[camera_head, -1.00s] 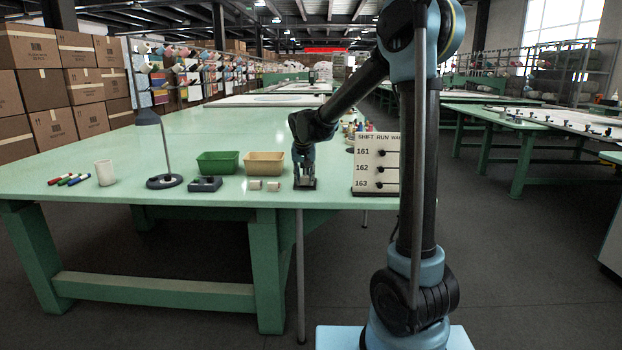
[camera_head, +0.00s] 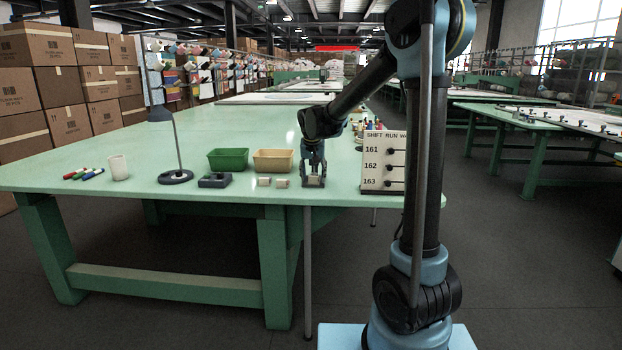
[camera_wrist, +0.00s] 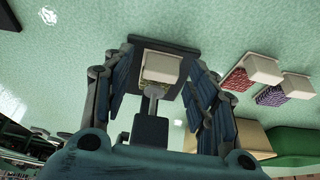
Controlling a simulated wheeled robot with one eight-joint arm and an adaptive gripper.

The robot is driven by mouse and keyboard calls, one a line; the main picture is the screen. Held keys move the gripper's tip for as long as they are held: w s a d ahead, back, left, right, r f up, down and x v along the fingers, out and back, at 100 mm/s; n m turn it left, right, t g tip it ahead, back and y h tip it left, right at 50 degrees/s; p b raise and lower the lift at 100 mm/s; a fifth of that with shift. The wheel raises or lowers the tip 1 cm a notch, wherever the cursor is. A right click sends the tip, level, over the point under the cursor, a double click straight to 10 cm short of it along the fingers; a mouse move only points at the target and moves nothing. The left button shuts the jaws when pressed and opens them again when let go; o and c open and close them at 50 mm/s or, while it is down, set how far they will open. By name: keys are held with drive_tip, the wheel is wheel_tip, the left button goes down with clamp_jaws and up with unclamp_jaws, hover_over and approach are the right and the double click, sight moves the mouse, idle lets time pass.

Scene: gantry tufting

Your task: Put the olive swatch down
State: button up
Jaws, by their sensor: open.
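The olive swatch (camera_wrist: 161,68) shows in the wrist view as a cream block with a small olive-yellow strip, most of which is hidden. It rests on a dark square pad (camera_wrist: 180,50). In the head view the swatch (camera_head: 314,180) is a small pale piece at the table's front edge. My gripper (camera_head: 314,183) is low over the pad and open. In the wrist view its fingers (camera_wrist: 163,78) stand on either side of the cream block, with gaps showing.
Red (camera_wrist: 238,80) and purple (camera_wrist: 270,96) swatches with cream blocks lie beside the pad. Green (camera_head: 228,160) and tan (camera_head: 273,161) bins stand behind them. A shift board (camera_head: 384,165) stands close to the right.

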drive_tip(key=v, duration=1.1)
drive_tip(key=s+d+f, duration=0.2)
drive_tip(key=s+d, duration=0.6)
drive_tip(key=d, duration=0.2)
drive_tip(key=s+d+f, duration=0.4)
drive_tip(key=s+f, duration=0.2)
drive_tip(key=s, duration=0.3)
drive_tip(key=s+d+f+g, duration=0.1)
drive_tip(key=s+d+f, duration=0.3)
drive_tip(key=s, duration=0.6)
drive_tip(key=s+d+f+g, duration=0.1)
drive_tip(key=s+d+f, duration=0.4)
drive_tip(key=s+f, duration=0.3)
drive_tip(key=shift+s+n, duration=0.3)
drive_tip(key=shift+s, duration=0.4)
drive_tip(key=shift+d, duration=0.1)
